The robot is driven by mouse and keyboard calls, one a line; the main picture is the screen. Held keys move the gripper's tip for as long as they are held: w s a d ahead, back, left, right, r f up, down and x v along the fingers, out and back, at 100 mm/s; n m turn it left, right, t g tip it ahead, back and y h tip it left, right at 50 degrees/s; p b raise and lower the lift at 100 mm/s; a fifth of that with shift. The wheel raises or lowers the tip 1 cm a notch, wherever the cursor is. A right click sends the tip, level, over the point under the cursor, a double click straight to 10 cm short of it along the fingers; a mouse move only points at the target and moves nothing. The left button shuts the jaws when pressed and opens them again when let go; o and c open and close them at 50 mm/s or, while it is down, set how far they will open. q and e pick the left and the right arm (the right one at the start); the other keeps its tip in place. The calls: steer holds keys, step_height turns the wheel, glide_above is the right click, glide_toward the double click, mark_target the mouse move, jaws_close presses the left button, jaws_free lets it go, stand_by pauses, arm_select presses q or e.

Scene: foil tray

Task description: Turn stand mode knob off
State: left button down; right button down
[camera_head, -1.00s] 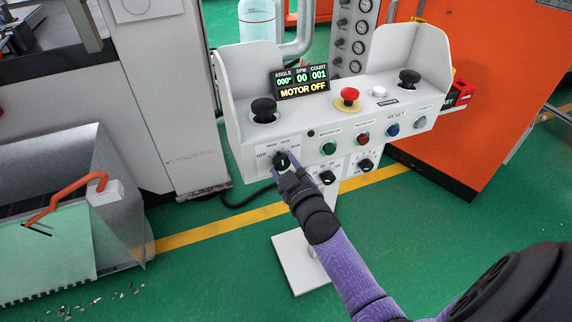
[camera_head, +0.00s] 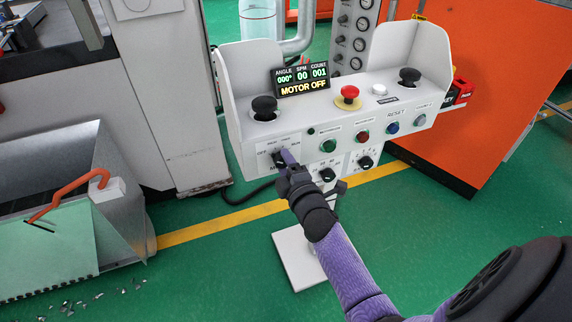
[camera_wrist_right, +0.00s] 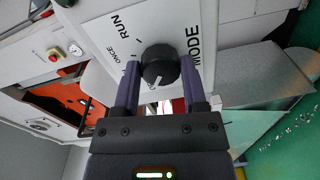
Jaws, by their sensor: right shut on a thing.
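The stand mode knob (camera_head: 278,158) is a black round knob on the lower left of the white control stand's front panel. In the head view it is partly hidden by my right gripper (camera_head: 284,162). In the right wrist view, the black knob (camera_wrist_right: 160,64) sits between the two purple fingers of my right gripper (camera_wrist_right: 160,85), which is shut on it. A white mark shows on the knob's lower side there, towards a label partly hidden by the gripper. RUN, ONCE and MODE are printed around it. My left gripper is not in view.
Two more black knobs (camera_head: 327,174) (camera_head: 365,162) sit right of the mode knob. Above are coloured buttons, a red emergency button (camera_head: 349,92) and a display (camera_head: 301,82) reading MOTOR OFF. An orange machine (camera_head: 490,90) stands at right, a metal chute (camera_head: 122,215) at left.

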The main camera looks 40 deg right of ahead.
steer(key=shift+n, duration=0.4)
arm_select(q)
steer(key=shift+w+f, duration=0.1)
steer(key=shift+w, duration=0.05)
arm_select(e)
steer(key=shift+c, duration=0.7)
jaws_free()
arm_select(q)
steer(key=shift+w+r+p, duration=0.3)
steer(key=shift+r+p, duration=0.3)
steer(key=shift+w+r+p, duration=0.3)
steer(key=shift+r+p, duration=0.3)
arm_select(e)
steer(key=v, duration=1)
